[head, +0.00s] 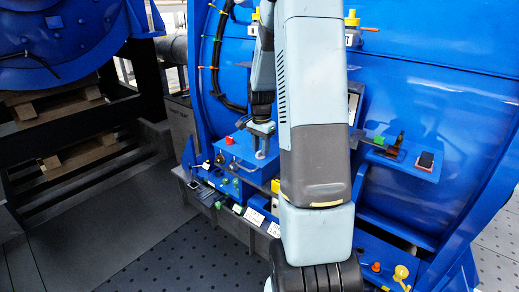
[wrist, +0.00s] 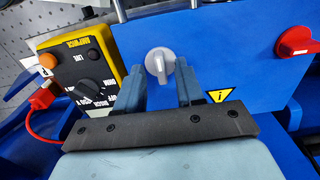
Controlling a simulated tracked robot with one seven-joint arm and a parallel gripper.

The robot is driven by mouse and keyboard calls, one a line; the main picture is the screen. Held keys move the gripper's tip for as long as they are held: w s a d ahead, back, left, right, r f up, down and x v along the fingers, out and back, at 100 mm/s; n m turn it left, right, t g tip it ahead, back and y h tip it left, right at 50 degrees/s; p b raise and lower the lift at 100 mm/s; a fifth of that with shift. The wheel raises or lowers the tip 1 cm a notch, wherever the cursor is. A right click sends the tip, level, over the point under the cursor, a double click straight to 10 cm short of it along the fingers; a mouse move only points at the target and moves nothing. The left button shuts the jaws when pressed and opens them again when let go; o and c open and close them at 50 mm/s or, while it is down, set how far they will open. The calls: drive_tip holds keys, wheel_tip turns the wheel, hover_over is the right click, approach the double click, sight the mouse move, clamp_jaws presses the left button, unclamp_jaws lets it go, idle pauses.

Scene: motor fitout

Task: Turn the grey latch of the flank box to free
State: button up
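The grey latch (wrist: 160,63) is a round knob with a raised grip bar on the blue face of the flank box (wrist: 221,50). In the wrist view, the bar looks roughly upright, slightly tilted. My gripper (wrist: 157,75) is open, with one finger on each side of the latch's lower end. I cannot tell whether the fingers touch it. In the head view, my gripper (head: 261,152) points down at the flank box (head: 236,160), and the latch cannot be made out there.
A yellow and black control box (wrist: 88,70) with a dial and orange button is left of the latch, a red cable beside it. A red handle (wrist: 296,42) is to the right. A yellow warning triangle (wrist: 220,95) is close to my right finger.

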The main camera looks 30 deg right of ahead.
drive_tip(key=shift+f, duration=0.3)
clamp_jaws()
